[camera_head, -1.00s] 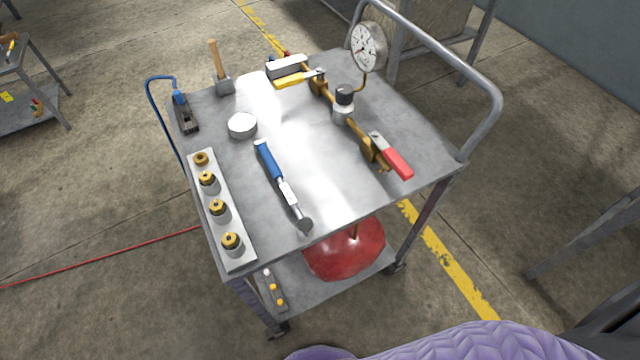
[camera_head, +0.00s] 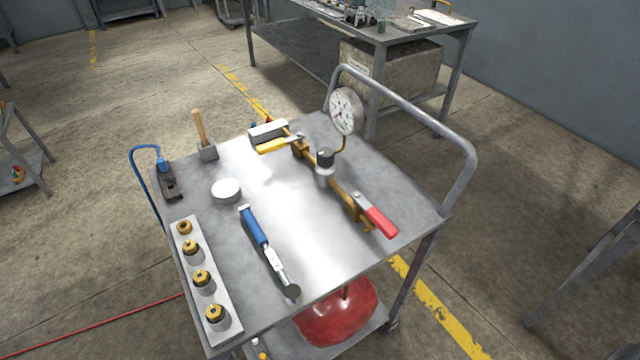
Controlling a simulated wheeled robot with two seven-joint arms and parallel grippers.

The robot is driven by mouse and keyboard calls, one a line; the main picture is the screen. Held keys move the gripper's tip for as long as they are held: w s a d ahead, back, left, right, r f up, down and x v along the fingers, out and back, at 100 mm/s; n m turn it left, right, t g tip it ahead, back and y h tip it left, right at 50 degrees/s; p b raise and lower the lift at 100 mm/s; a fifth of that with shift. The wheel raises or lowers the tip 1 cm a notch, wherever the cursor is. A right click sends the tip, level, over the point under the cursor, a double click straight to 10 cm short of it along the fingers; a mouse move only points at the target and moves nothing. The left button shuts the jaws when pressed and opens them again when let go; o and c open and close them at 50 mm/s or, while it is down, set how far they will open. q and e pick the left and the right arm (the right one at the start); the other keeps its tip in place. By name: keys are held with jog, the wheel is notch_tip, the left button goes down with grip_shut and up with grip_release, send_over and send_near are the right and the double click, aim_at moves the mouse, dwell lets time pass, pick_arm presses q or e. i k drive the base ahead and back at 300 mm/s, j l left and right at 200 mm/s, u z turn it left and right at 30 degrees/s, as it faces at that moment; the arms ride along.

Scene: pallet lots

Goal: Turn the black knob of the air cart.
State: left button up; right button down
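The air cart (camera_head: 225,269) is a grey metal cart with a tube handle on its right side. Its black knob (camera_head: 325,155) sits on a silver cylinder body, upright, on a brass pipe (camera_head: 341,190) that runs across the top. A round white gauge (camera_head: 345,111) stands behind the knob on a bent brass tube. A red lever handle (camera_head: 381,222) is at the near end of the pipe, and a yellow lever handle (camera_head: 278,145) is at the far end. Neither of my grippers is in view.
The cart top also holds a blue-handled wrench (camera_head: 256,230), a round silver tin (camera_head: 226,190), a hammer (camera_head: 203,138) and a rail of brass fittings (camera_head: 203,280). A red tank (camera_head: 338,312) is on the lower shelf. A workbench (camera_head: 300,45) stands behind.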

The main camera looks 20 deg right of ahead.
aim_at(325, 156)
jog(key=k+j+z, duration=0.2)
jog(key=j+z, duration=0.15)
jog(key=k+j+z, duration=0.2)
jog(key=j+z, duration=0.2)
jog(key=k+j+z, duration=0.35)
jog(key=i+l, duration=0.05)
jog(key=i, duration=0.05)
